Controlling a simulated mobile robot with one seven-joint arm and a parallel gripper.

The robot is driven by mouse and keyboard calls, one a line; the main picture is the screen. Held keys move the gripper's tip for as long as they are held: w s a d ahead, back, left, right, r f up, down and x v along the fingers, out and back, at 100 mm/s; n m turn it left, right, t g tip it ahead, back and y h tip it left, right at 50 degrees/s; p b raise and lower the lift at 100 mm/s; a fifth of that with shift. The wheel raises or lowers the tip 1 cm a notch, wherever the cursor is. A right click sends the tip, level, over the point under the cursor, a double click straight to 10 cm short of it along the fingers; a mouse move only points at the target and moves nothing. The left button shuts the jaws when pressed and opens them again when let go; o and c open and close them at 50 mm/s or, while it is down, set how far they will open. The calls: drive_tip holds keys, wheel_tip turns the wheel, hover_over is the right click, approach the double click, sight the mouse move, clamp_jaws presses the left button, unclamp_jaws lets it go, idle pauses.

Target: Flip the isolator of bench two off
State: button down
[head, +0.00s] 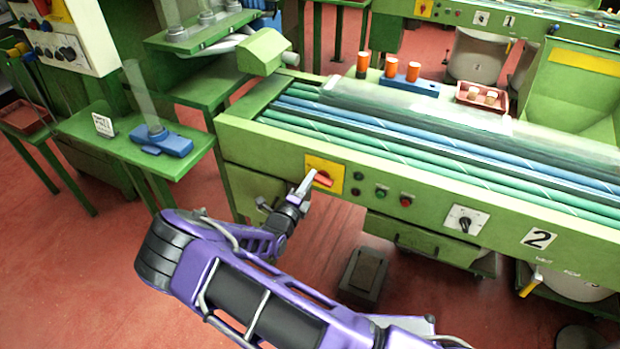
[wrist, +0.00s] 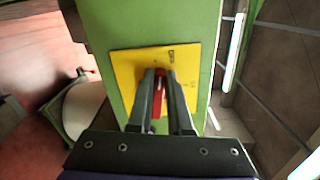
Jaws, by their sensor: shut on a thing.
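The isolator of bench two is a yellow plate (head: 313,162) with a red handle (head: 324,180), on the green front face of the bench marked 2 (head: 538,238). My gripper (head: 307,184) is at the handle, reaching in from the left in the head view. In the wrist view my gripper (wrist: 161,76) is shut on the red handle (wrist: 157,112), with one finger on each side. The yellow plate (wrist: 126,72) lies behind the fingers. The fingers hide part of the handle, so I cannot tell its exact setting.
Right of the isolator are small push buttons (head: 381,192) and a black rotary switch on a white plate (head: 465,222). A green side table (head: 100,150) with a blue stand (head: 162,142) is at left. A dark pedal box (head: 363,272) is on the red floor below.

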drive_tip(key=shift+f+n, duration=0.25)
drive_tip(key=shift+n, duration=0.75)
drive_tip(key=c, duration=0.8)
unclamp_jaws()
drive_tip(key=shift+c, duration=0.2)
drive_tip(key=v, duration=1.7)
drive_tip(key=shift+s, duration=0.25)
drive_tip(key=shift+a, duration=0.1)
